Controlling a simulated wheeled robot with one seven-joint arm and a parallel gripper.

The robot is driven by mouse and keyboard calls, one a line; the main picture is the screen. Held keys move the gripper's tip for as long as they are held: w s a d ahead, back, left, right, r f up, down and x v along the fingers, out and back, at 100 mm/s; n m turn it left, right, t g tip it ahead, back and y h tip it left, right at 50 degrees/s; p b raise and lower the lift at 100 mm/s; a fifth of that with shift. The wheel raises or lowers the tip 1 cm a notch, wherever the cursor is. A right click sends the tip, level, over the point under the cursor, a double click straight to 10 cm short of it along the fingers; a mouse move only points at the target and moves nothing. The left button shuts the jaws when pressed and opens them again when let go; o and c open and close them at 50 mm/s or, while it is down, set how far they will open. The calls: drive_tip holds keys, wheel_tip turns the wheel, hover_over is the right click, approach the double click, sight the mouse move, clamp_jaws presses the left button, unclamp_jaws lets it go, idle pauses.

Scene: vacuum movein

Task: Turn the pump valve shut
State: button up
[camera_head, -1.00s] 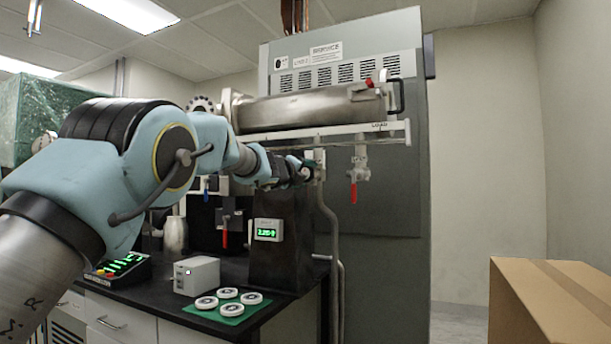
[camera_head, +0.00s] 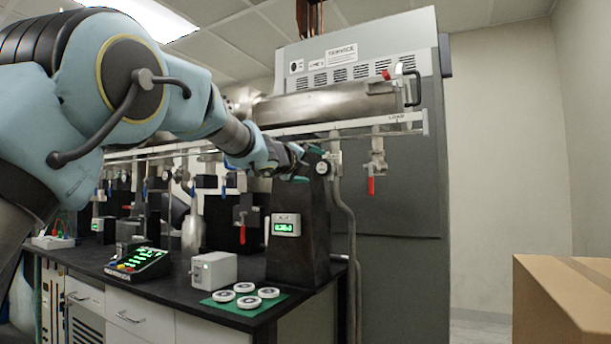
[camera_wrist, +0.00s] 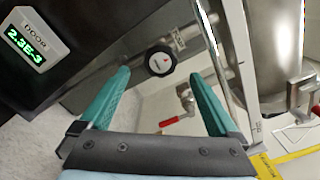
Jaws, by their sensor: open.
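A round black knob (camera_wrist: 160,62) with a white face and small red mark sits on a metal fitting in the wrist view, ahead of and between my fingertips. It also shows in the head view (camera_head: 322,168), just right of my gripper (camera_head: 298,162). My gripper (camera_wrist: 163,85) is open, with green fingers spread and nothing held. A valve with a red handle (camera_wrist: 177,120) lies lower and beyond the knob. In the head view a red-handled valve (camera_head: 371,185) hangs below the rail marked LOAD, handle pointing down. No label naming the pump valve is readable.
A black pedestal (camera_head: 298,240) with a green readout (camera_head: 286,225) stands on the bench below my gripper. Another red-handled valve (camera_head: 242,232) hangs left of it. A steel cylinder (camera_head: 320,104) lies above the rail. A cardboard box (camera_head: 560,300) stands at right.

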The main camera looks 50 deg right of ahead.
drive_tip(key=shift+b+v, duration=0.35)
drive_tip(key=shift+v, duration=1.25)
